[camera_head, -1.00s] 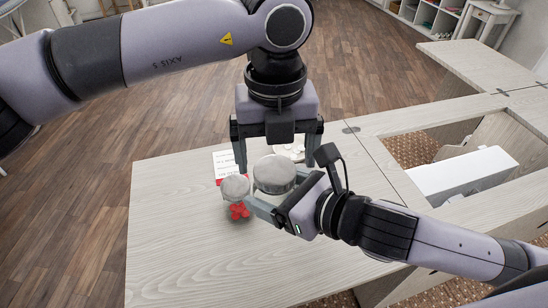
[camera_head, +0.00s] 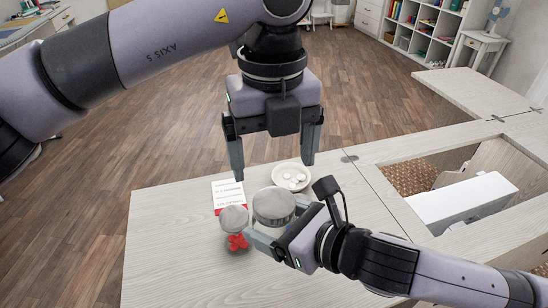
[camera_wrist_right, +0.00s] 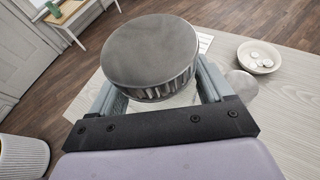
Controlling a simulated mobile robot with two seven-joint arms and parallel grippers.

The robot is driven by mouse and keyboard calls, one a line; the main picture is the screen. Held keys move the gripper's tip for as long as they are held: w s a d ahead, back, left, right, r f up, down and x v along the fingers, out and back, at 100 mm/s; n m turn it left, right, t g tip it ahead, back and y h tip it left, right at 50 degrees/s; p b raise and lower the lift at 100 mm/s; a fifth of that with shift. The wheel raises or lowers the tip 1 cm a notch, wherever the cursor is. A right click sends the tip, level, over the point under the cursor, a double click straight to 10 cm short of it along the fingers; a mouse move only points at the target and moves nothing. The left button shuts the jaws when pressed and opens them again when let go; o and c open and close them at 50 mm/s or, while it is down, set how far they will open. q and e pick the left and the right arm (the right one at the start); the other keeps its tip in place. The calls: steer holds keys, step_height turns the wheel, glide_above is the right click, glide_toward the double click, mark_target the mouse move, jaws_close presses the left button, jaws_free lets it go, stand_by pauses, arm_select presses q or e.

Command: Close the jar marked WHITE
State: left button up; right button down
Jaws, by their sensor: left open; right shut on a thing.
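A larger clear jar (camera_head: 272,220) stands on the pale wooden table. A grey round lid (camera_head: 273,202) sits on top of it, also seen large in the right wrist view (camera_wrist_right: 150,50). No WHITE mark can be read on the jar. My right gripper (camera_head: 270,225) is shut on this jar, with a finger on each side below the lid. My left gripper (camera_head: 273,170) is open and empty, pointing down, above and behind the jar and apart from the lid.
A smaller grey-lidded jar (camera_head: 234,218) with red pieces stands left of the larger one. A shallow bowl (camera_head: 305,184) with white buttons and a printed card (camera_head: 228,191) lie behind. An opening with a white box (camera_head: 460,190) is at the right. The table's left part is clear.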

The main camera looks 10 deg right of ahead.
mark_target(274, 202)
arm_select(q)
steer(key=shift+f, duration=4)
steer(key=c, duration=1.1)
steer(key=shift+m, duration=1.7)
